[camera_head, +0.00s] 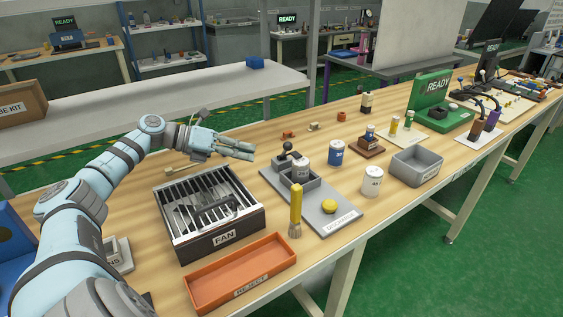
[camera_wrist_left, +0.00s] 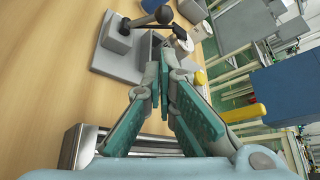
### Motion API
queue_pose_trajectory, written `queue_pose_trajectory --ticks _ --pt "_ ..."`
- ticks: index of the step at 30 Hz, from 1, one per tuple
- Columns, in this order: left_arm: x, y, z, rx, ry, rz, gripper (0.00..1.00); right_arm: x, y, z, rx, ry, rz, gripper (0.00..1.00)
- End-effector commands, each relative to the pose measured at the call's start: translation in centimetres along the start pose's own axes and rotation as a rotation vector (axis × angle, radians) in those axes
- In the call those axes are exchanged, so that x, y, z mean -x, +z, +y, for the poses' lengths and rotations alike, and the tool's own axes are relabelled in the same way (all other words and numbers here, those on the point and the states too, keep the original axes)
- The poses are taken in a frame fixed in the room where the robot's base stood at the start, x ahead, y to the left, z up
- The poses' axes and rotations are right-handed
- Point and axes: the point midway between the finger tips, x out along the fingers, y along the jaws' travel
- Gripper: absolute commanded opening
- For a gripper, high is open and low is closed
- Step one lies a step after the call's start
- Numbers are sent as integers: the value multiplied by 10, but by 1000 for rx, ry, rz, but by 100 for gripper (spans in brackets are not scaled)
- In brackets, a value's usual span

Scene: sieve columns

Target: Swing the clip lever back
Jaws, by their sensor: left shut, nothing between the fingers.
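A clip lever with a dark ball knob (camera_head: 288,146) stands on a small grey block at the back left of a grey board (camera_head: 335,212). It also shows in the wrist view, as a dark arm with a ball knob (camera_wrist_left: 164,14). A white-lidded grey sieve cup (camera_head: 302,172) stands in a grey holder beside it. My left gripper (camera_head: 253,151) is shut and empty above the table, left of the lever and apart from it in the picture. In the wrist view the fingertips (camera_wrist_left: 162,58) point toward the board. My right gripper is not seen.
A slatted FAN box (camera_head: 225,238) lies below my left arm, with an orange REJECT tray (camera_head: 240,272) in front. A yellow brush (camera_head: 296,210) stands at the board's front edge. A blue-labelled jar (camera_head: 336,153), white jar (camera_head: 372,181) and grey bin (camera_head: 417,167) stand to the right.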

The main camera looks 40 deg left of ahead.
Motion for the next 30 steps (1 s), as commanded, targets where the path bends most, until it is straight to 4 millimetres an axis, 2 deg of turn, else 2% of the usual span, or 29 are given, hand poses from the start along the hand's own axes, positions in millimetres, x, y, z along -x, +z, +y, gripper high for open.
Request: queue_pose_trajectory --ticks 6,12,16,21,30 --pt "-32 1 -2 0 -9 -4 0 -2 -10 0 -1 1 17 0" --pt "-73 0 -2 0 -8 -2 0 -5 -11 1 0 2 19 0" --pt "-91 0 -2 0 -7 -1 0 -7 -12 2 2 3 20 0" --pt "-100 0 -2 1 -3 1 0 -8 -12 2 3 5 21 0" --pt "-100 0 -2 0 -3 1 0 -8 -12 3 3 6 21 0"
